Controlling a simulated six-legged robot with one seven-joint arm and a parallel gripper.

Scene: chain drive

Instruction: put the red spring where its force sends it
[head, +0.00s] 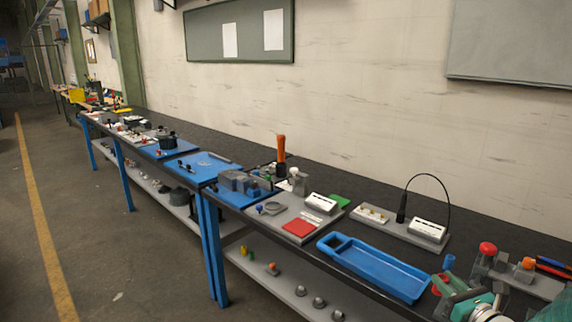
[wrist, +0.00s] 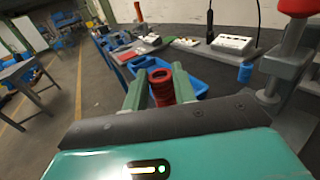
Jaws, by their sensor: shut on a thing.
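My gripper (wrist: 158,78) is shut on the red spring (wrist: 161,92), with one green finger on each side of it. The spring stands roughly upright in the wrist view, its coils showing between the fingers. In the head view my gripper (head: 444,285) is at the lower right, in front of the blue tray (head: 375,270), and only a little of the spring's red shows there. A red pad (head: 299,227) and a green pad (head: 339,201) lie by a white display box (head: 320,204) on a grey board, left of the tray.
A blue cylinder (head: 449,262) stands close behind my gripper. Right of it is a grey fixture with a red knob (head: 487,248). A second white box (head: 428,230) with a black cable stands behind the tray. Blue trays and devices fill the bench leftward; the aisle floor is clear.

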